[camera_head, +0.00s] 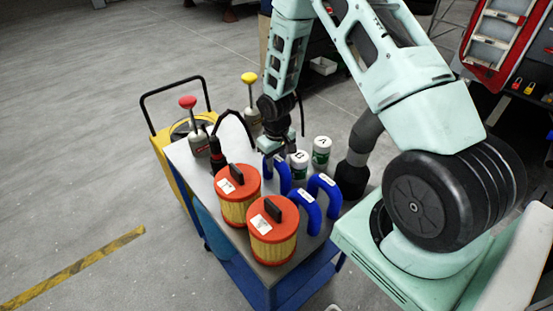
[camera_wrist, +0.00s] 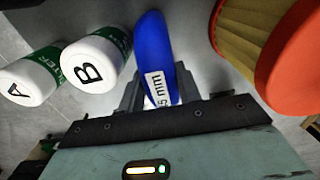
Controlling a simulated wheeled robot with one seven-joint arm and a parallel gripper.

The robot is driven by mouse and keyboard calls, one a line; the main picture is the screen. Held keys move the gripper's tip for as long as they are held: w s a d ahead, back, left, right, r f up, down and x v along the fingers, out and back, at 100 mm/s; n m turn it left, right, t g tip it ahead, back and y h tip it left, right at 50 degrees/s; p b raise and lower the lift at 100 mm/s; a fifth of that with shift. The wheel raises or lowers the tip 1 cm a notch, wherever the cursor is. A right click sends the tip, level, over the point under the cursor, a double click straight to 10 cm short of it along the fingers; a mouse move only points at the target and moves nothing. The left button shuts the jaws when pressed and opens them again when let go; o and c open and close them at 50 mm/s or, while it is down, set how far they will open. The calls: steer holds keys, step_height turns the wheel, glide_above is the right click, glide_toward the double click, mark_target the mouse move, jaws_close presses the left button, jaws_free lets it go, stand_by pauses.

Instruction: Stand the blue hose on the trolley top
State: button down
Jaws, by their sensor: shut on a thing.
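A blue bent hose (camera_head: 284,178) is at the trolley's right side, under my gripper (camera_head: 277,151). My gripper is shut on it; in the wrist view the hose (camera_wrist: 153,48) sits between the fingers (camera_wrist: 160,97), its white label partly hidden and ending in "5 mm". Whether its lower end touches the top cannot be told. A second blue hose (camera_head: 307,210), an arch with a white label, stands nearer the front right. The grey trolley top (camera_head: 185,158) sits on a blue frame.
Two orange-capped filters (camera_head: 238,207) (camera_head: 272,245) stand close left of and in front of the hoses. White-and-green cans B (camera_head: 299,165) and A (camera_head: 321,152) stand at right. Red-knobbed (camera_head: 188,103) and yellow-knobbed (camera_head: 249,79) items stand at the back. A yellow cart (camera_head: 172,160) adjoins the trolley.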

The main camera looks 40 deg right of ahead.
steer(key=shift+f, duration=0.15)
steer(key=c, duration=1)
jaws_free()
steer(key=shift+o, duration=0.2)
